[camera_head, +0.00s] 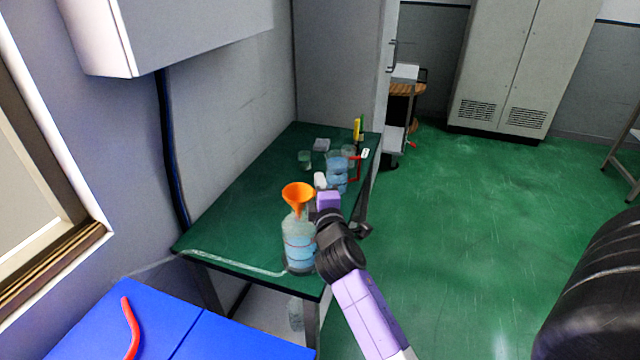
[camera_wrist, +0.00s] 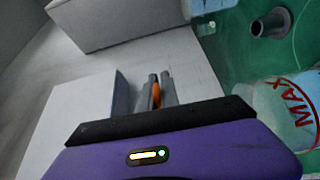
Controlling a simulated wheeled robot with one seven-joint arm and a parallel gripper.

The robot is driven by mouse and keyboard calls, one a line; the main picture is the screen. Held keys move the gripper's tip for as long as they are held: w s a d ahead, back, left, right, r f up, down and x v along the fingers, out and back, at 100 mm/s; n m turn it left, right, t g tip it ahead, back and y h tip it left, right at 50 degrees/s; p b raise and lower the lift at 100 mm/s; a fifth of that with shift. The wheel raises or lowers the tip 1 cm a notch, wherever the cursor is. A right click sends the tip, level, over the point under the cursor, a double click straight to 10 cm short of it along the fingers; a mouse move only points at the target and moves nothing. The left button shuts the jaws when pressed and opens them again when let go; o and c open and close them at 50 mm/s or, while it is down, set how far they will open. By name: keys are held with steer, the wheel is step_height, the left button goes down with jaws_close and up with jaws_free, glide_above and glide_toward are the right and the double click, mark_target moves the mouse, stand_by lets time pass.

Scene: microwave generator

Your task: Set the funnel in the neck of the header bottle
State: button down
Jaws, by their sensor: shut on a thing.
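The orange funnel (camera_head: 298,193) is wide end up, over the clear header bottle (camera_head: 299,245), which holds blue liquid and stands at the table's near end. The funnel's narrow end meets the bottle's neck in the picture; I cannot tell whether it is inside. My gripper (camera_head: 314,208) comes from the right and is shut on the funnel. In the wrist view, a sliver of orange funnel (camera_wrist: 156,95) shows between the fingers (camera_wrist: 160,90). A clear vessel marked MAX in red (camera_wrist: 290,108) is at the right there.
On the green table (camera_head: 245,210), a blue-filled jug (camera_head: 337,175) with a red handle and a small beaker (camera_head: 305,159) stand farther back. A blue surface (camera_head: 230,338) with a red curved tube (camera_head: 130,328) is in front. A wall cabinet (camera_head: 170,35) hangs at left.

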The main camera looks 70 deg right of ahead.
steer(key=shift+f+b, duration=0.5)
steer(key=shift+f, duration=0.15)
steer(key=c, duration=1.5)
jaws_free()
steer(key=shift+a, duration=0.1)
steer(key=b+v, duration=0.2)
steer(key=v, duration=0.5)
steer(key=shift+s+a, duration=0.15)
steer(key=shift+a, duration=0.15)
